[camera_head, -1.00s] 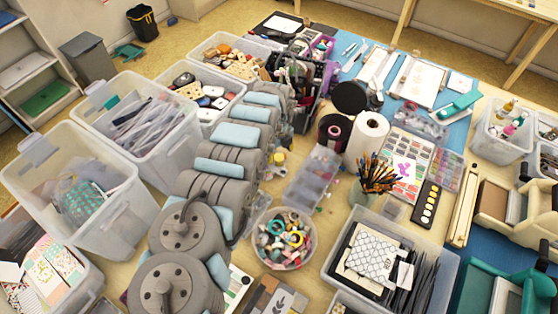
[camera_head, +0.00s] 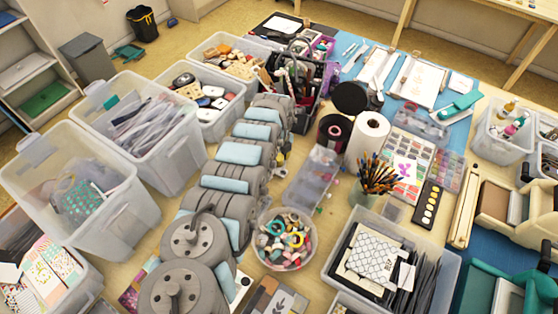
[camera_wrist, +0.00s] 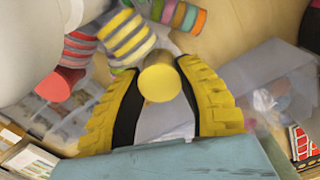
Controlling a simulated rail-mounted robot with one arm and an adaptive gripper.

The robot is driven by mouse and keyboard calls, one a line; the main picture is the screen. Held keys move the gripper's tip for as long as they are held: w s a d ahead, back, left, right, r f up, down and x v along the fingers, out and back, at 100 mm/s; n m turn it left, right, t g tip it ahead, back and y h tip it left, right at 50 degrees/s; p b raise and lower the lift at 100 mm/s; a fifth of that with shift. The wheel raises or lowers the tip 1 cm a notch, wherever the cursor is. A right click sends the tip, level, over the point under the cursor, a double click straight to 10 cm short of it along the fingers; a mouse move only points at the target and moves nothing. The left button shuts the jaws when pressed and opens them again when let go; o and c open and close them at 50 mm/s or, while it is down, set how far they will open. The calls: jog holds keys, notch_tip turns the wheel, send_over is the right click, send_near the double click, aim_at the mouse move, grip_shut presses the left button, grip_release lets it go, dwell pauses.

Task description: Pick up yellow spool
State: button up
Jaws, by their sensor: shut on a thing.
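The yellow spool (camera_wrist: 160,84) shows its round end in the middle of the wrist view. My gripper (camera_wrist: 158,72) has its yellow ribbed fingers on both sides of the spool and is shut on it. The spool's far side is hidden. In the head view my grey and blue arm reaches over the table, and the gripper with the spool is too small and covered to make out clearly.
A bowl of coloured rolls (camera_head: 285,240) stands right of my arm. Clear plastic boxes (camera_head: 312,175) and a pencil cup (camera_head: 372,190) are beyond it. Large clear bins (camera_head: 150,125) line the left. In the wrist view, striped rolls (camera_wrist: 125,38) lie close to the fingers.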

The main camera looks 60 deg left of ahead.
aim_at(279, 159)
dwell(0.3)
